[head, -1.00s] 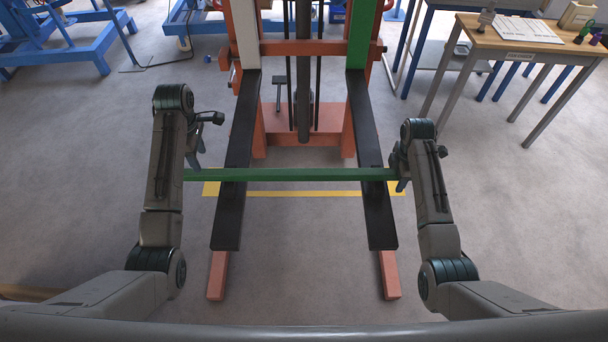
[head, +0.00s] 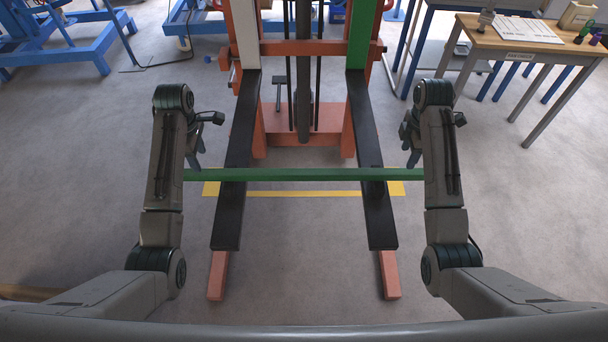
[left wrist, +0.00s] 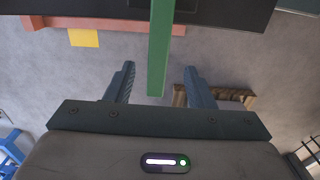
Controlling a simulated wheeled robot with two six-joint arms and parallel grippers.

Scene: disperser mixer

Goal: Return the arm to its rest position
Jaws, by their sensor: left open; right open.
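A long green bar (head: 290,175) lies crosswise over the two black forks of an orange lifting frame. My left gripper (head: 197,150) is at the bar's left end, beyond my forearm. In the left wrist view my left gripper (left wrist: 159,82) is open, with the end of the green bar (left wrist: 160,45) showing between its spread fingers and a gap on each side. My right gripper (head: 411,148) is open and empty near the bar's right end, partly hidden behind my right arm. The bar's right end is hidden by that arm.
The orange lifting frame (head: 300,115) stands ahead, with its left fork (head: 240,140) and right fork (head: 362,125) pointing at me. A wooden table (head: 520,57) stands at the back right, blue frames (head: 60,55) at the back left. The floor beside the forks is clear.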

